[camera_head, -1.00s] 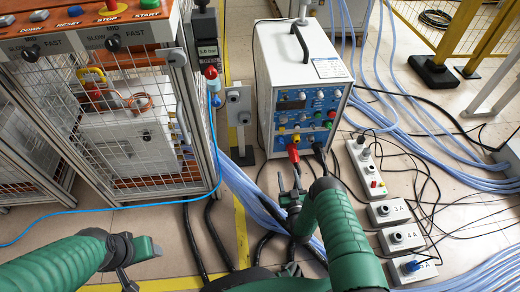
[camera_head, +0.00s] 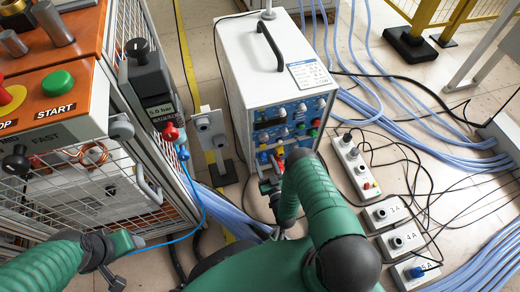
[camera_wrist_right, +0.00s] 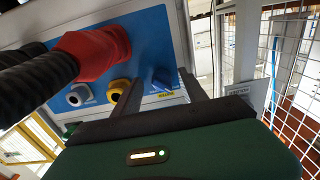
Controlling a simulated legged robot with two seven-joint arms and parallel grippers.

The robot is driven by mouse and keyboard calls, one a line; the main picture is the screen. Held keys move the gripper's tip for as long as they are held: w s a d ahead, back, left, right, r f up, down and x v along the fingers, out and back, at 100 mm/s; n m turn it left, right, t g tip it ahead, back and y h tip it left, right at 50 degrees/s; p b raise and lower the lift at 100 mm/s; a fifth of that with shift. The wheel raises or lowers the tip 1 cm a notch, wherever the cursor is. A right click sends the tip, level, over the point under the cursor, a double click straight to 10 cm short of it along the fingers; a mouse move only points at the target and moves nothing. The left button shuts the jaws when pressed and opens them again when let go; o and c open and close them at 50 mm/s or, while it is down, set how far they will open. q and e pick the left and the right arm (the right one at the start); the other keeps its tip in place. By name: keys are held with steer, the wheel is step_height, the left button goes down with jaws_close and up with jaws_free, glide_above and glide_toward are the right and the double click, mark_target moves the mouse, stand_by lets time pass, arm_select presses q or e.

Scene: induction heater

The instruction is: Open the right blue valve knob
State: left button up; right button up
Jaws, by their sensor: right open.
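A blue valve knob (camera_wrist_right: 165,78) shows on the blue panel (camera_wrist_right: 151,32) in the right wrist view, above a small yellow label. My right gripper (camera_wrist_right: 160,76) is open, with one finger on each side of this knob; contact cannot be told. In the head view my right gripper (camera_head: 268,180) is at the lower front of the white power unit (camera_head: 262,62), partly hidden by my arm. Another blue valve handle (camera_head: 183,153) is on the dark pressure unit at left. My left gripper (camera_head: 117,262) is at lower left, its jaws unclear.
A red connector (camera_wrist_right: 92,53) with thick black hoses is left of the knob in the wrist view, and a yellow knob (camera_wrist_right: 118,89) is close to the left finger. A wire-mesh cabinet (camera_head: 90,185) stands at left. Socket boxes (camera_head: 382,213) and cables cover the floor at right.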

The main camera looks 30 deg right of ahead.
arm_select(q)
steer(key=shift+w+a, duration=0.1)
steer(key=shift+w, duration=0.2)
arm_select(e)
steer(key=shift+w+r, duration=0.15)
steer(key=shift+w, duration=0.15)
jaws_close()
